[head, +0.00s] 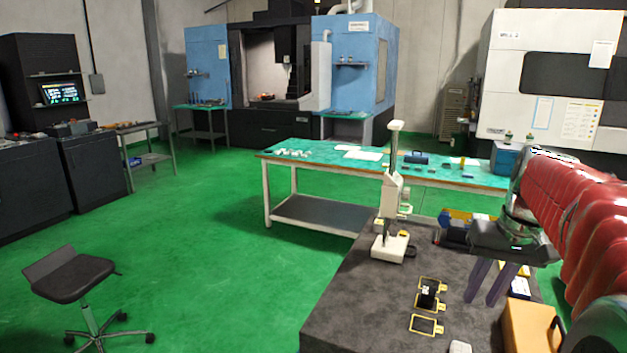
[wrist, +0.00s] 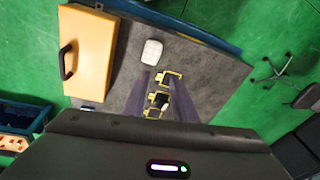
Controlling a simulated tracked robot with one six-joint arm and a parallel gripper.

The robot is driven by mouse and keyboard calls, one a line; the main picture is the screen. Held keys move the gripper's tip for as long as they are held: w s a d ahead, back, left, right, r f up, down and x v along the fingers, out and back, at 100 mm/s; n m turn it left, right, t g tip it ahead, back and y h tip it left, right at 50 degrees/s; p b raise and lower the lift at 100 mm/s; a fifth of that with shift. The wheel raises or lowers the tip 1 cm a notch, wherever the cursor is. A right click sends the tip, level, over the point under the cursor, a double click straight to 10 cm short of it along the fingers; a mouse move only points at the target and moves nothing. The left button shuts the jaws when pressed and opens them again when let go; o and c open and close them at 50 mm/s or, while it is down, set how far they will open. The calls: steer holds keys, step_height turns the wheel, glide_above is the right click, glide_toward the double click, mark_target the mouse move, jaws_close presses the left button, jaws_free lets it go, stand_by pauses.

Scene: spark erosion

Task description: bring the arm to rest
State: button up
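My gripper (head: 481,299) hangs over the dark table (head: 335,318) at the right of the head view, fingers pointing down. Its two dark purple fingers stand apart with nothing between them. In the wrist view the gripper (wrist: 159,80) also shows a gap between its fingers, and yellow-rimmed frames on the table show through it. My red-sleeved arm reaches in from the right edge. The fingertips look clear of the table top, though the exact height cannot be told.
On the dark table are a white height gauge (head: 389,247), yellow-rimmed frames (head: 424,325), a dark block (head: 428,297), an orange case (head: 530,330) and a white pad (wrist: 152,50). A green-topped bench (head: 330,165) stands behind. Green floor lies open at left, around a stool (head: 70,277).

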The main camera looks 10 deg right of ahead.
steer(key=s+a+f+n+t, duration=0.1)
steer(key=s+a+f, duration=0.1)
steer(key=a, duration=0.6)
steer(key=s+a+f+n+t, duration=0.1)
steer(key=s+a+f+n, duration=0.1)
steer(key=s+a, duration=0.3)
steer(key=s+a+f+n+t, duration=0.1)
steer(key=s+a+f, duration=0.2)
steer(key=a, duration=0.9)
steer(key=shift+s+a+n+t+h, duration=0.15)
steer(key=shift+s+n+t+h, duration=0.15)
steer(key=shift+s, duration=0.45)
